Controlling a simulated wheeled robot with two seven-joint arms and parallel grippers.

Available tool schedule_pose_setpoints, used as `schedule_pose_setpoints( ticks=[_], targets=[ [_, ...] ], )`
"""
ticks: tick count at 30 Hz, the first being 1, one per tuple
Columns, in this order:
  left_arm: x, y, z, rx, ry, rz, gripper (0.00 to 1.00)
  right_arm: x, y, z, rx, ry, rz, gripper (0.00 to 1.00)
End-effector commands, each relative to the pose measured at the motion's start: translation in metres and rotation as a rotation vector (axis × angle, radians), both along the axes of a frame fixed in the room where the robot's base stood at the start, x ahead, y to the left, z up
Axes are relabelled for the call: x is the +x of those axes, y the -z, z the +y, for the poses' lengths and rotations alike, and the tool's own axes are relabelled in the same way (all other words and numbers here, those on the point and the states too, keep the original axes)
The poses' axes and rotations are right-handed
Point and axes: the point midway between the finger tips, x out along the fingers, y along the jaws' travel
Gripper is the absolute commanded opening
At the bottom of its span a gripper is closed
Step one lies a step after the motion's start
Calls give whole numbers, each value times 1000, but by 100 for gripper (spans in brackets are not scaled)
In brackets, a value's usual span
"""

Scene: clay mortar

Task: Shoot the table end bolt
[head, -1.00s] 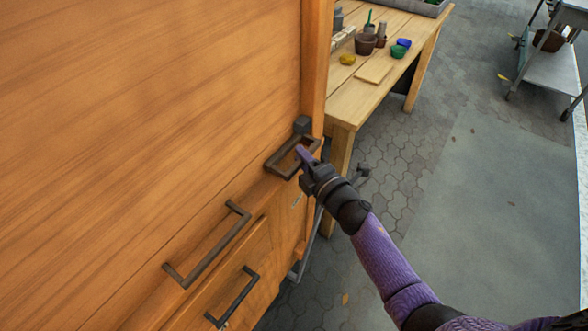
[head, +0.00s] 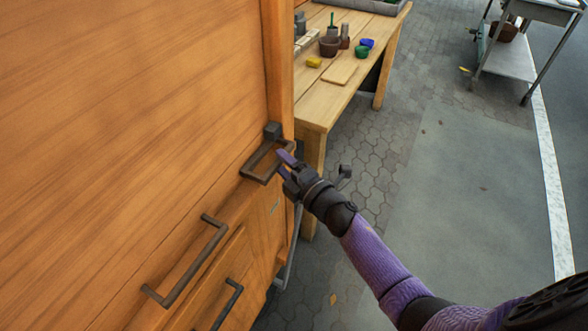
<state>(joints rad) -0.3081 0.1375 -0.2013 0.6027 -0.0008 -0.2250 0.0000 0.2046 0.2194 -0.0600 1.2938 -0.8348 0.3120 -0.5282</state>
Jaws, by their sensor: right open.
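A dark metal bolt with a rectangular loop handle (head: 262,166) sits at the right end of the wooden cabinet front, beside a small dark block (head: 272,131) at the upright edge post. My right gripper (head: 283,163) is open at the right end of the loop. Its purple fingers overlap the loop's near right corner in the head view; whether they touch it cannot be told. My left gripper is not in view.
Two dark bar handles, an upper one (head: 190,265) and a lower one (head: 228,305), are on the cabinet below. A wooden table (head: 325,100) with pots and small coloured items stands behind. A metal cart (head: 520,60) stands far right. Paved floor (head: 440,200) is clear on the right.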

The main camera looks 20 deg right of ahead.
Motion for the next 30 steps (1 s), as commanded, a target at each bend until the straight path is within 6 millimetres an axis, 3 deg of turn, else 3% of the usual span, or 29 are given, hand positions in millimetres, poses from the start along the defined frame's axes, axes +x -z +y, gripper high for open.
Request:
schedule_pose_setpoints(
  ticks=[6, 10, 25, 28, 29, 30],
  targets=[
    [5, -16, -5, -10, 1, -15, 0, -51, -3, -14, -1, 0, 2, 61],
    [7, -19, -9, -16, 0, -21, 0, -72, -2, -20, 0, 0, 1, 61],
    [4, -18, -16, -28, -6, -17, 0, -78, 0, -22, 0, 1, 3, 61],
    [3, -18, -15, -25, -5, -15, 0, -86, 28, -24, 79, 42, 100, 61],
    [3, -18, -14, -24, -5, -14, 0, -93, 46, -26, 132, 72, 165, 61],
    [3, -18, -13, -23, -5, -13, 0, -106, 77, -29, 217, 127, 275, 61]
  ],
)
